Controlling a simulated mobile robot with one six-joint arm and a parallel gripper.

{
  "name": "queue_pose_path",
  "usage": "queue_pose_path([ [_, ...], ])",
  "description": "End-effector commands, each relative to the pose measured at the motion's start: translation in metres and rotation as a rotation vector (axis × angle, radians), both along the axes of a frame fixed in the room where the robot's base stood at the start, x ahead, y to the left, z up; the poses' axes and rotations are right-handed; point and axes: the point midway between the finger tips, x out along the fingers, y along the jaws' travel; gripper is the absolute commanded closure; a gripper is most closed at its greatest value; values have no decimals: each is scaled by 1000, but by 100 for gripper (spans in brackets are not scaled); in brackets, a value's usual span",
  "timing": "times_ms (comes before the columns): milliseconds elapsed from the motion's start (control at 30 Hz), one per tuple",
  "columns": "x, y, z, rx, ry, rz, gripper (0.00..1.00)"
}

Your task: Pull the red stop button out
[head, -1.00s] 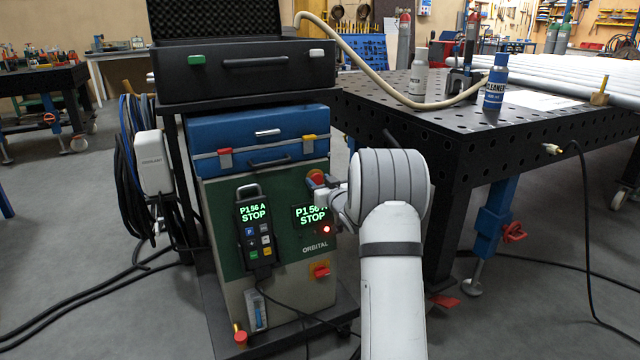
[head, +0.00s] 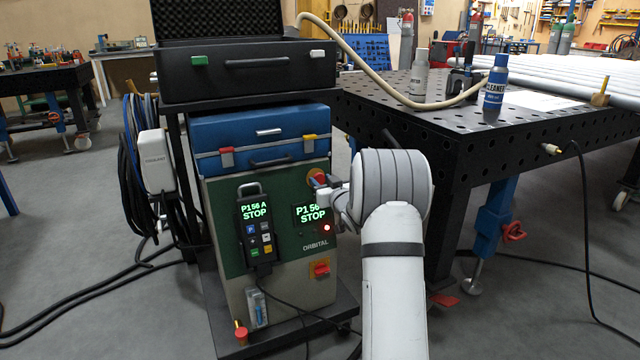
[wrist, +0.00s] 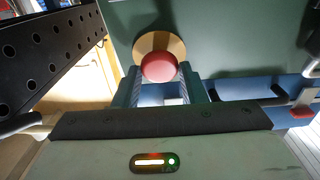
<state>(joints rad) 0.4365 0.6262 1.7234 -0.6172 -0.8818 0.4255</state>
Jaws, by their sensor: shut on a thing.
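The red stop button (wrist: 158,67) is a round mushroom head on a yellow disc (wrist: 176,45), set in the green front panel (wrist: 225,30). In the wrist view my gripper (wrist: 168,80) has one finger on each side of the button, shut on it. The finger contact itself is partly hidden. In the head view my gripper (head: 324,186) is at the panel's upper right, and the button (head: 318,174) shows only in part behind it. Two green displays read STOP, one on the panel (head: 312,213) and one on a hanging pendant (head: 256,228).
A blue case (head: 258,135) sits on the cabinet, below a black open case (head: 245,75). A perforated black table (head: 430,115) stands close on the right. A red switch on yellow (head: 320,269) is low on the panel. Cables hang at left.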

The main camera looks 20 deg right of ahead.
Motion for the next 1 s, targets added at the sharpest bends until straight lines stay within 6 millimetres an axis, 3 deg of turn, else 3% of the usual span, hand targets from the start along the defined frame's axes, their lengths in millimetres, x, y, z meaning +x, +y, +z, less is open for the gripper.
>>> queue_pose_path([
  [67, -1, 1, -2, -1, 3, 2, 100],
  [100, -1, 1, -2, -1, 3, 2, 62],
  [333, -1, 1, -1, -1, 2, 1, 43],
  [667, -6, 1, 0, -1, 2, 1, 42],
  [1000, -60, -1, 1, 0, 4, 1, 42],
])
